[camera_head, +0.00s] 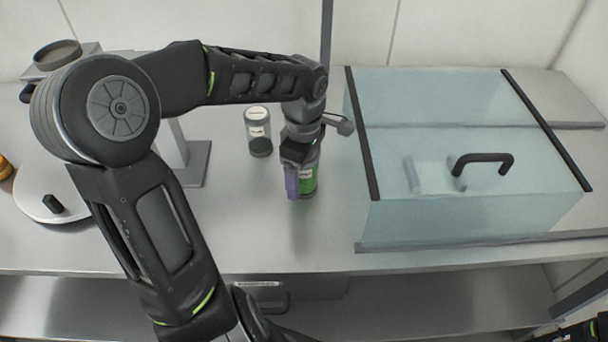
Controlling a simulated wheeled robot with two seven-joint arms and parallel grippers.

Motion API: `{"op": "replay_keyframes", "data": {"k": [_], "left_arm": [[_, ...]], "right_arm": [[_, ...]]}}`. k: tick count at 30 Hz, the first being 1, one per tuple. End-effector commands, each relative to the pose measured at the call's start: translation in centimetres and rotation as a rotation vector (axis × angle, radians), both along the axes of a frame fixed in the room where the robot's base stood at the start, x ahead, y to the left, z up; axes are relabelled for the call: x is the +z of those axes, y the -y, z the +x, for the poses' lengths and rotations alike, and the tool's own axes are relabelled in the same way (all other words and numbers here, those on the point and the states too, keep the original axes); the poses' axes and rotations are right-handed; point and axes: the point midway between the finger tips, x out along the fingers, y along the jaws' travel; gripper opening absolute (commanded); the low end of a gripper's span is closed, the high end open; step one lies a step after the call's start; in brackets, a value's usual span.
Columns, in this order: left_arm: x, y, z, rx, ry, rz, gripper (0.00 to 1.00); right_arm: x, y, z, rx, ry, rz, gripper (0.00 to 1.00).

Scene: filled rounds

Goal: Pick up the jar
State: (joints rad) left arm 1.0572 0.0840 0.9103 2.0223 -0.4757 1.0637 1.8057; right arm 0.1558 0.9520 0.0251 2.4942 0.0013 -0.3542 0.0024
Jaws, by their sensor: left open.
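A clear jar (258,134) with a whitish lid, a white label and dark contents stands upright on the steel counter. A second container (308,181) with a bright green label stands just right of it and nearer to me. My left gripper (299,162) is open and points down at the green-labelled container, covering its top. A purple strip shows along the container's left side; I cannot tell whether it belongs to the container or the gripper. I cannot tell whether the fingers touch the container.
A glass case (450,215) with black edges and a black handle (484,158) stands close on the right. A scale-like device (190,165) and a round white plate (32,200) are at the left. The counter in front of the containers is clear.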

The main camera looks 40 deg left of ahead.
Motion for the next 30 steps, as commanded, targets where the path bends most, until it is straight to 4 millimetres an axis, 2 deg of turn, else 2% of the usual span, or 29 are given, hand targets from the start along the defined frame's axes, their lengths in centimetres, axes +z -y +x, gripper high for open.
{"op": "replay_keyframes", "data": {"k": [16, 30], "left_arm": [[0.10, -0.01, -0.01, 0.000, 0.000, 0.000, 0.79], [0.10, -0.02, -0.01, 0.000, -0.001, 0.000, 0.42]], "right_arm": [[0.11, 0.00, 0.01, 0.000, 0.000, 0.000, 0.36], [0.09, 0.01, 0.01, 0.000, 0.000, 0.000, 0.36]]}}
